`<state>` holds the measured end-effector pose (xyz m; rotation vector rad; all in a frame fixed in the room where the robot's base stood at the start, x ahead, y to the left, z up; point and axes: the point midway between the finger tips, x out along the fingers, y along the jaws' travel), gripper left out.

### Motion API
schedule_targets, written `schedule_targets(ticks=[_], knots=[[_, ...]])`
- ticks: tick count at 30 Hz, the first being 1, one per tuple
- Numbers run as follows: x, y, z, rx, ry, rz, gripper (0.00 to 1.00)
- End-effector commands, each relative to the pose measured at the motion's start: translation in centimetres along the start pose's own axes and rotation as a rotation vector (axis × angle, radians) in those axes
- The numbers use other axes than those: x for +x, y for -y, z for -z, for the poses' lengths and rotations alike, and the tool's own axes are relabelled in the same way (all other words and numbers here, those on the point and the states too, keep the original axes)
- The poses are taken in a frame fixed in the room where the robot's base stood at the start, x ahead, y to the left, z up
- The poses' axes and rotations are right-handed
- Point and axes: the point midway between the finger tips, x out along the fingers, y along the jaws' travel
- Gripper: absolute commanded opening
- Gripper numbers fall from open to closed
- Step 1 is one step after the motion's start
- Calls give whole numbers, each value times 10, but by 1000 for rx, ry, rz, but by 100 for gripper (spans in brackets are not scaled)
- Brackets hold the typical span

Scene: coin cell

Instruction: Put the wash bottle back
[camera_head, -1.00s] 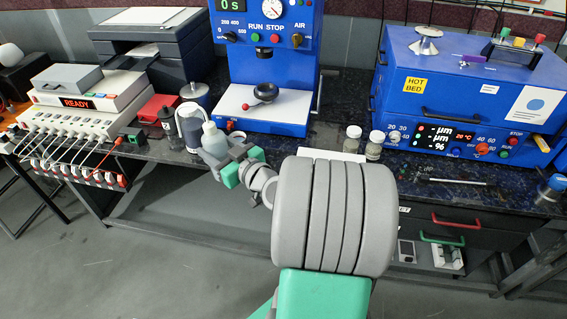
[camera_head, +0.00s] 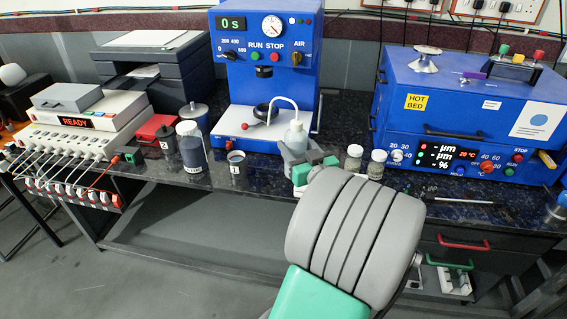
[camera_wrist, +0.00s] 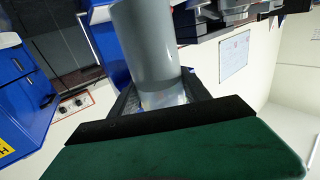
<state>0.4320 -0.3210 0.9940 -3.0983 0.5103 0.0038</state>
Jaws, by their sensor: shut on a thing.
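The wash bottle (camera_head: 295,137) is a pale translucent bottle with a white bent spout. It is upright in my gripper (camera_head: 301,158), just in front of the blue press at the bench's front edge. My forearm hides some of the bench front. I cannot tell whether the bottle's base touches the bench.
The blue press (camera_head: 262,80) is behind, and the hot bed (camera_head: 466,110) is at right.

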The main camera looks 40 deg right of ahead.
Motion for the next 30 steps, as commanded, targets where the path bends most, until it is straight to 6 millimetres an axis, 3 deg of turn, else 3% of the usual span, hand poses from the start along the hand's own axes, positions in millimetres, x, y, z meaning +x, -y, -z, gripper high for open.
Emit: schedule_targets(ticks=[6,12,18,24,30], knots=[[55,0,-23,2,1,6,41],[85,-3,-64,2,1,2,41],[100,-5,-82,1,0,1,41],[100,-6,-110,1,0,-1,41],[100,-6,-111,-2,-3,0,41]])
